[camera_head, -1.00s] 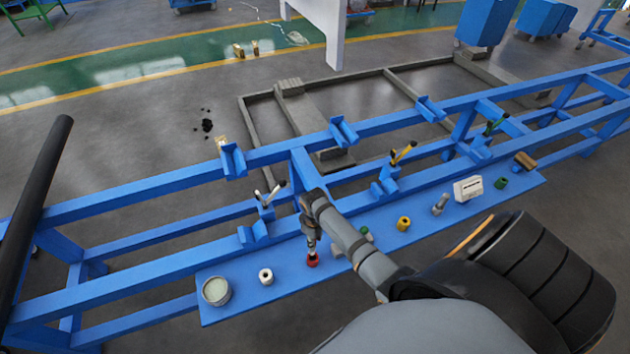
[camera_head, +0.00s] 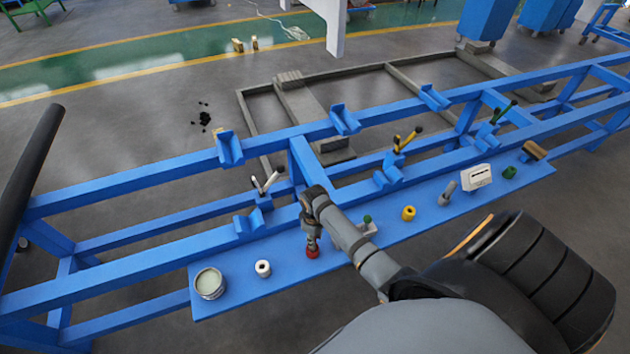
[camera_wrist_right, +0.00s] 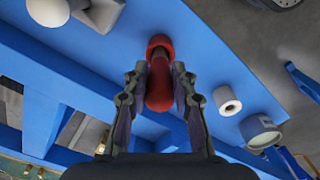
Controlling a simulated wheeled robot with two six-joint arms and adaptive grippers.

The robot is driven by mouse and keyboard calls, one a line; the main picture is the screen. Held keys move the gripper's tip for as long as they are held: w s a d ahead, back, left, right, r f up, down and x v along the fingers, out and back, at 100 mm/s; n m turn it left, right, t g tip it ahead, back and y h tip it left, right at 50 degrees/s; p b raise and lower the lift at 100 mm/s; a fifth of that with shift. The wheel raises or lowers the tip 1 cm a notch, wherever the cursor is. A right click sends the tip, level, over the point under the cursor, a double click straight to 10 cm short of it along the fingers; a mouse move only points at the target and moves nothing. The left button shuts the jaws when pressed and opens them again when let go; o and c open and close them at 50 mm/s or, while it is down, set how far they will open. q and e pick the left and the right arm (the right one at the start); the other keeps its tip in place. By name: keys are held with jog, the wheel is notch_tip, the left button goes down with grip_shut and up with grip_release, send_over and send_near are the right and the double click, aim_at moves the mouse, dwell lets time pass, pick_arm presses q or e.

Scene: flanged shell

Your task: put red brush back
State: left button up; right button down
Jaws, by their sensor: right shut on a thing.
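The red brush (camera_head: 312,252) hangs at the tip of my right gripper (camera_head: 311,234), over the front blue shelf. In the right wrist view the red brush (camera_wrist_right: 159,88) lies between the two fingers of the right gripper (camera_wrist_right: 158,82), which are shut on it. Part of the brush is hidden by the fingers. My left gripper is not in view.
The blue shelf (camera_head: 235,300) carries a tin (camera_head: 209,283), a white roll (camera_head: 263,268), a yellow roll (camera_head: 408,213), a white box (camera_head: 477,177) and a brown block (camera_head: 534,151). Blue rails with V-shaped brackets (camera_head: 344,120) run behind. Shelf surface between the white roll and brush is bare.

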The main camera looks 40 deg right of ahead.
jog(key=shift+f+b, duration=0.3)
jog(key=shift+f, duration=0.3)
jog(key=c, duration=1)
grip_release()
notch_tip(320, 180, up, 12)
jog(key=shift+r, duration=0.1)
jog(key=shift+a, duration=0.1)
